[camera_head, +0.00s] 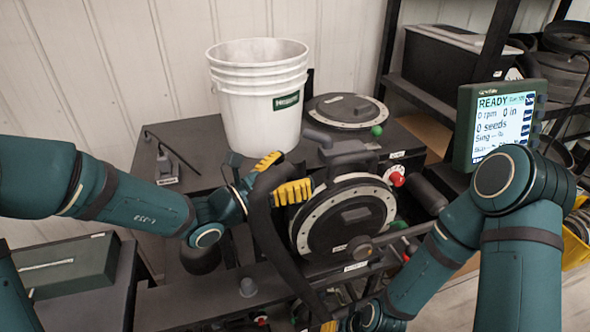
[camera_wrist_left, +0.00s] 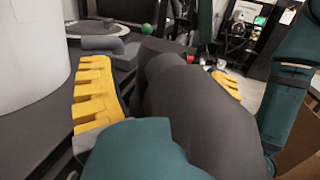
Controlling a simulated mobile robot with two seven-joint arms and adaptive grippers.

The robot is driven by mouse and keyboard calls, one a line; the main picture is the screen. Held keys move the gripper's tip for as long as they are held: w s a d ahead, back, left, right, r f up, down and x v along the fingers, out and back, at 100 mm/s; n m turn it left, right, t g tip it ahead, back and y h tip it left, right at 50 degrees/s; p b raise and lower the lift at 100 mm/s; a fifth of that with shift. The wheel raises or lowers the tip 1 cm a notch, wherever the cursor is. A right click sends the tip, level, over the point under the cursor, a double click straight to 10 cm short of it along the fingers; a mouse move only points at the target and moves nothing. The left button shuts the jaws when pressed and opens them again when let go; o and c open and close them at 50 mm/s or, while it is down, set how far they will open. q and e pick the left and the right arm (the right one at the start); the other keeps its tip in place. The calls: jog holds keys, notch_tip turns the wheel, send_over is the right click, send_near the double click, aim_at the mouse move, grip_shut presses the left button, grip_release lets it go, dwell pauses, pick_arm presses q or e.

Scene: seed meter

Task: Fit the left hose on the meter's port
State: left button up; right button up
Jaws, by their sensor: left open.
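The dark left hose (camera_head: 264,215) rises from the lower frame and bends over at the top towards the seed meter (camera_head: 347,217). My left gripper (camera_head: 282,174) is open, with its yellow fingers on either side of the hose's upper part. In the left wrist view the hose (camera_wrist_left: 195,110) runs between the two fingers (camera_wrist_left: 158,92). The grey top of the meter (camera_head: 347,152) lies just beyond the hose's upper end. I cannot tell whether the hose touches or sits on the port. My right gripper (camera_head: 330,326) shows only a yellow bit at the bottom edge.
A white bucket (camera_head: 258,100) stands behind my left gripper. A second round unit (camera_head: 346,110) and a green knob (camera_head: 377,130) are behind the meter. A red knob (camera_head: 397,179) is at its right. The display (camera_head: 497,122) reads READY, 0 seeds.

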pick_arm(q)
jog(key=v, duration=1.1)
jog(key=shift+a, duration=0.2)
jog(key=shift+s, duration=0.15)
